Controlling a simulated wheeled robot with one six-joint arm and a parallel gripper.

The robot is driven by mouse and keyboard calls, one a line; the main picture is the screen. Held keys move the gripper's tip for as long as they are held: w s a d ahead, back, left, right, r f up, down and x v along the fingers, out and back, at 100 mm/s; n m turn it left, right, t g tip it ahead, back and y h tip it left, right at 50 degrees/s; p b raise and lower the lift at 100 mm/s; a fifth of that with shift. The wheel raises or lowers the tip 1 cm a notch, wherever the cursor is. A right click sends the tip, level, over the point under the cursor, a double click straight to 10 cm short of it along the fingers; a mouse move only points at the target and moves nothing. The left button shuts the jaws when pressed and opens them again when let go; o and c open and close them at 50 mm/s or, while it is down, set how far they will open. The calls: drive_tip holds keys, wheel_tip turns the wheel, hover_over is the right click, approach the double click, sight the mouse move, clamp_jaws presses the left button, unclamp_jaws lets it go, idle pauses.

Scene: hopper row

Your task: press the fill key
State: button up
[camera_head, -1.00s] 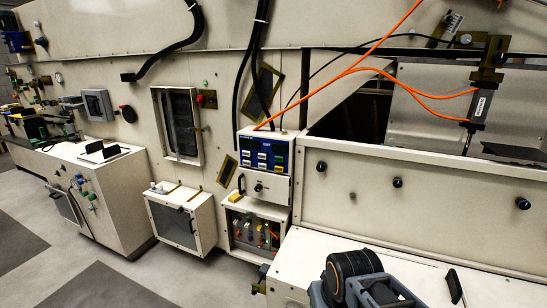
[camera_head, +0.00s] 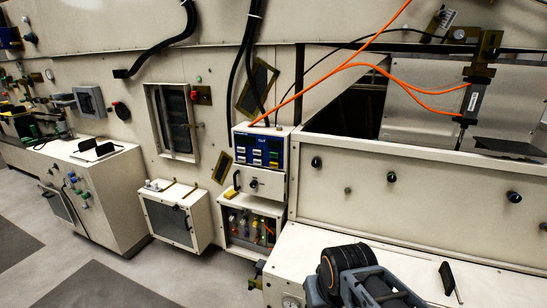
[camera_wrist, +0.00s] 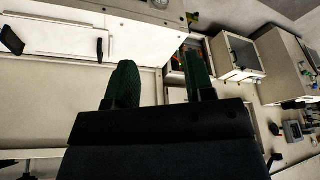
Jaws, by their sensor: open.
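The control unit (camera_head: 258,150) stands at the middle of the head view, a white box with a blue face. The fingers are well short of the panels beyond. The blue key face cannot be made out in the wrist view. The gripper's fingertips are not visible in the head view.
Below the control unit is an open box (camera_head: 228,240) with coloured fittings. Orange cables (camera_head: 345,68) and black hoses hang above it. A white cabinet (camera_head: 172,220) stands to its left. A white bench (camera_head: 330,240) fills the lower right. Floor is clear at lower left.

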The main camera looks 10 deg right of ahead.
drive_tip(key=shift+c, duration=0.2)
clamp_jaws()
idle(1.4)
